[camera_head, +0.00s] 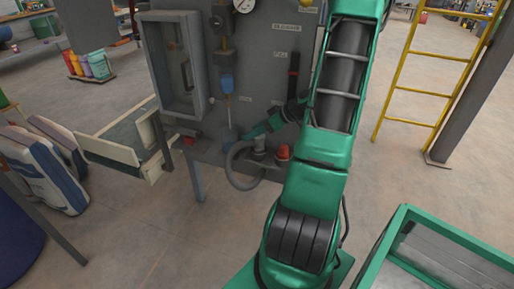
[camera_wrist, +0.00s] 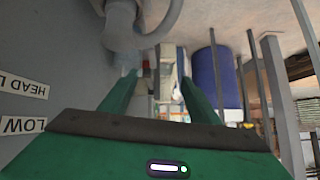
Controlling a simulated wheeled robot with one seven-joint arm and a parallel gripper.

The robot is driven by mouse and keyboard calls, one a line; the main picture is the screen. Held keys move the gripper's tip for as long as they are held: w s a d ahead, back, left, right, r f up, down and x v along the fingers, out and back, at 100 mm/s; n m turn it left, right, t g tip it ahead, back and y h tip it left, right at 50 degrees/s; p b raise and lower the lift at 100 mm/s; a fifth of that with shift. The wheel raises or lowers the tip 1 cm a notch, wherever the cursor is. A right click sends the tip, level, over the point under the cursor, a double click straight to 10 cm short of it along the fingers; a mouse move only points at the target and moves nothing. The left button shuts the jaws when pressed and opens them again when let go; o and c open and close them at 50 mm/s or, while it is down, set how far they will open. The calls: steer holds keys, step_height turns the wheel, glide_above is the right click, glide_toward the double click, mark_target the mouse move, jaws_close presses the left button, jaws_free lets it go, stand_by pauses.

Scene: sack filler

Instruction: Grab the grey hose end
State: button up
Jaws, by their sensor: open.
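The grey hose (camera_head: 233,173) bends in a loop at the low front of the grey machine, beside a red knob. In the wrist view the hose (camera_wrist: 168,25) curves at the top, joined to a thick grey upright piece (camera_wrist: 120,28). Which part is its free end I cannot tell clearly. My gripper (camera_head: 248,135) reaches in from the right, just above the hose loop. In the wrist view its two green fingers (camera_wrist: 158,80) are apart, with no hose between them; the hose lies beyond the tips.
The machine panel (camera_head: 270,60) stands close beside my gripper, with a gauge, labels and a glass-fronted box (camera_head: 180,65). A red knob (camera_head: 282,152) sits right of the hose. A blue-grey cylinder (camera_head: 229,138) is left of my gripper. Filled sacks (camera_head: 45,165) stand at left.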

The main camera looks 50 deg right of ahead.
mark_target(262, 140)
steer(key=d+t+h, duration=0.1)
steer(key=d+t, duration=0.2)
steer(key=d, duration=0.4)
step_height(262, 140, down, 8)
steer(key=shift+a+f, duration=0.1)
steer(key=shift+f, duration=0.15)
steer(key=shift+x, duration=3.75)
steer(key=shift+r, duration=0.2)
steer(key=c, duration=1.1)
